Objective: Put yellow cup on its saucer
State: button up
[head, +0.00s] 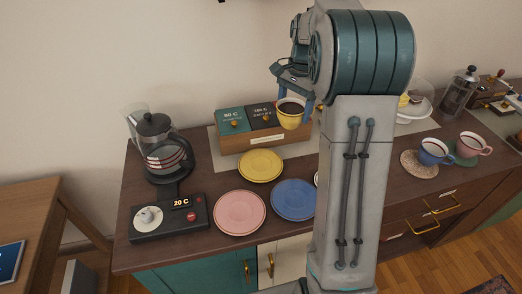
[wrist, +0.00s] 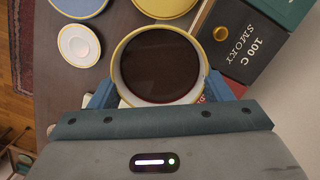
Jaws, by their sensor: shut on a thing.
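The yellow cup (head: 290,119) holds dark liquid and is upright in my gripper (head: 293,101), in front of the tea box. In the wrist view the cup (wrist: 117,72) fills the space between the blue fingers of my gripper (wrist: 160,90), which is shut on it. The yellow saucer (head: 260,165) lies empty on the cabinet top, left of and nearer than the cup. In the wrist view the edge of the yellow saucer (wrist: 165,7) shows beyond the cup.
A pink saucer (head: 239,212) and a blue saucer (head: 293,199) lie in front of the yellow one. The tea box (head: 245,139) stands behind. Blue (head: 431,152) and pink (head: 471,146) cups stand at right.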

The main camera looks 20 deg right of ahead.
jog(key=shift+s+a+f+p, duration=0.15)
jog(key=shift+s+a+f, duration=0.5)
jog(key=shift+a+f, duration=1)
jog(key=shift+s+a+f+p, duration=0.1)
jog(key=shift+s+a+f, duration=0.5)
jog(key=shift+a+f, duration=1.05)
jog(key=shift+s+a+f+p, duration=0.15)
jog(key=shift+s+a+f, duration=0.5)
jog(key=shift+a+f, duration=0.95)
jog(key=shift+d+f, duration=0.1)
jog(key=shift+f, duration=0.1)
jog(key=shift+f, duration=0.1)
jog(key=o, duration=1.1)
